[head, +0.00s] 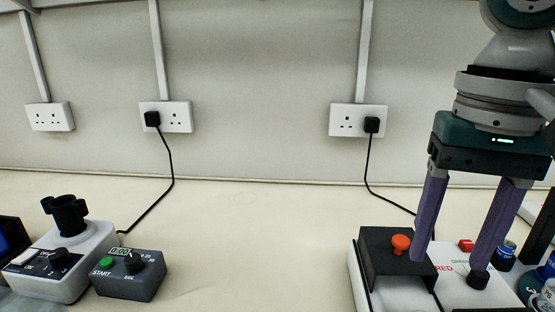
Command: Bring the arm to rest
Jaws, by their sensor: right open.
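My right gripper (447,268) comes down from the upper right in the head view. Its two purple fingers are spread wide apart with nothing held between them. The fingertips hang over a white device (358,290) with a black box (382,268) that carries an orange-red knob (400,244). The left fingertip is close to the knob; I cannot tell if it touches. The right fingertip overlaps a small black knob (477,280) in the picture. My left gripper is not in the head view.
A grey timer box (130,285) and a white mixer-like device (65,275) stand at the left. Blue-capped bottles (504,254) stand at the right edge. Black cables (160,195) run from wall sockets (175,116). The middle of the bench is clear.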

